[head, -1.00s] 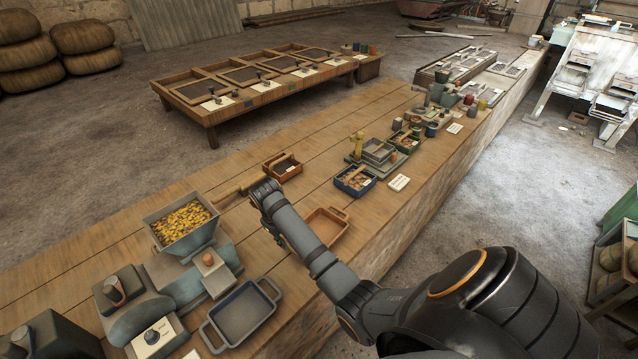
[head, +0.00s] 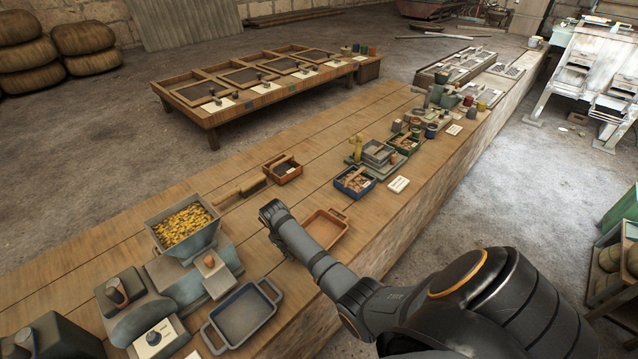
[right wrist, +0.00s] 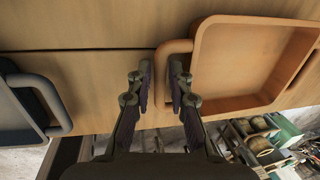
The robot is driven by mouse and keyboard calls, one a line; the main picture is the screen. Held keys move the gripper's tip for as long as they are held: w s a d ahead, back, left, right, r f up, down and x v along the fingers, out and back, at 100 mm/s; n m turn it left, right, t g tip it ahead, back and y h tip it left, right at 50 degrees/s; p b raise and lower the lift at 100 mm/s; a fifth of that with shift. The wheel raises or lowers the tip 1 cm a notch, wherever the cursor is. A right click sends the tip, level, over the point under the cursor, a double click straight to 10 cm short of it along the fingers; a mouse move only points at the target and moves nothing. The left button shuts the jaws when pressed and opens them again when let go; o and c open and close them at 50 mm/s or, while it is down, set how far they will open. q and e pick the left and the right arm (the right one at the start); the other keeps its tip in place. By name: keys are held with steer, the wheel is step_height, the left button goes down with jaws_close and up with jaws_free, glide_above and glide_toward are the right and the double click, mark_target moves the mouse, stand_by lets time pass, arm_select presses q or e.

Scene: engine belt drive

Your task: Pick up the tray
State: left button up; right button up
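An orange-brown tray (head: 328,229) with a loop handle at each end lies on the long wooden bench, partly hidden behind my right arm in the head view. My right gripper (head: 268,212) is over the bench at the tray's near-left end. In the right wrist view the tray (right wrist: 245,62) fills the upper right. The two fingers of my right gripper (right wrist: 160,83) are apart and empty, one on each side of the tray's handle bar. I cannot tell how far above the handle they are. My left gripper is out of view.
A blue-grey tray (head: 243,316) lies to the left, near the bench edge. A machine with a hopper of yellow grains (head: 185,226) stands beyond it. A brush (head: 240,190), a small wooden box (head: 283,170) and a blue box (head: 354,181) lie farther back on the bench.

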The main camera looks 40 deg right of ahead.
jaws_close()
steer(key=shift+w+r, duration=0.1)
steer(key=shift+r, duration=0.1)
step_height(320, 180, up, 2)
steer(key=shift+r, duration=0.15)
steer(key=s+a+r+p, duration=0.1)
steer(key=s+a+r, duration=0.5)
steer(key=s+r, duration=0.4)
steer(key=shift+s+a+r, duration=0.2)
steer(key=shift+s+a, duration=0.2)
steer(key=shift+s, duration=0.8)
steer(key=shift+w, duration=0.1)
